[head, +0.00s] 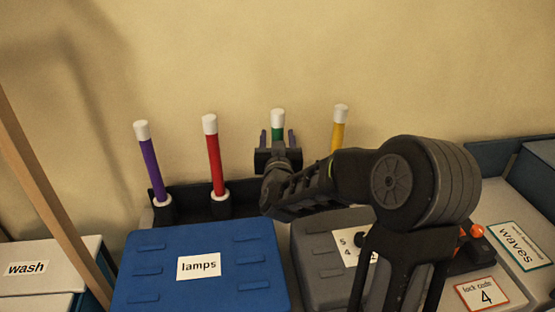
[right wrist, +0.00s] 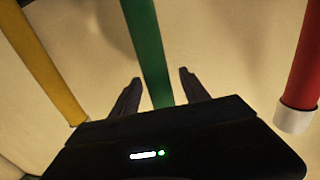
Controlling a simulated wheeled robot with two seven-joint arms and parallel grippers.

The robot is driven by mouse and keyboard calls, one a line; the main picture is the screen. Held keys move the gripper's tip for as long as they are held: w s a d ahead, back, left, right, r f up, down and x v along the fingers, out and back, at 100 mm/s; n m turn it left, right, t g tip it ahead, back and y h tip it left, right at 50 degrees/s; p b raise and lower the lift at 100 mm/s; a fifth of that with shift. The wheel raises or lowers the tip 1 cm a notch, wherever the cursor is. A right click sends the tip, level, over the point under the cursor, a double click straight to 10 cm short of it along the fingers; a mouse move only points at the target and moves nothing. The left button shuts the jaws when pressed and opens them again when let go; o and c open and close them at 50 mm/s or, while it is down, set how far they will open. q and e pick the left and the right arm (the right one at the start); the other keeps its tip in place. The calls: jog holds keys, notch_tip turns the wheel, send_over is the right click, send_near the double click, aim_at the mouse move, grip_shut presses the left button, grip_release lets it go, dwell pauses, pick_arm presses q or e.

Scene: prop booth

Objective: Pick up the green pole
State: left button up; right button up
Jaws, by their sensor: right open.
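The green pole (head: 277,128) has a white cap and stands upright in the head view, between the red and yellow poles. Its lower part is hidden behind my right gripper (head: 278,138). In the right wrist view the green pole (right wrist: 147,50) passes between the two open fingers of my right gripper (right wrist: 155,85), with a gap on each side. My left gripper is not in view.
A purple pole (head: 152,165) and a red pole (head: 214,160) stand to the left, a yellow pole (head: 338,132) to the right. A blue case (head: 200,255) labelled "lamps" and a grey case (head: 313,250) lie in front. A wooden post (head: 45,185) slants at far left.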

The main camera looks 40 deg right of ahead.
jog(key=shift+x, duration=1.15)
jog(key=shift+c, duration=0.4)
grip_shut()
dwell(0.5)
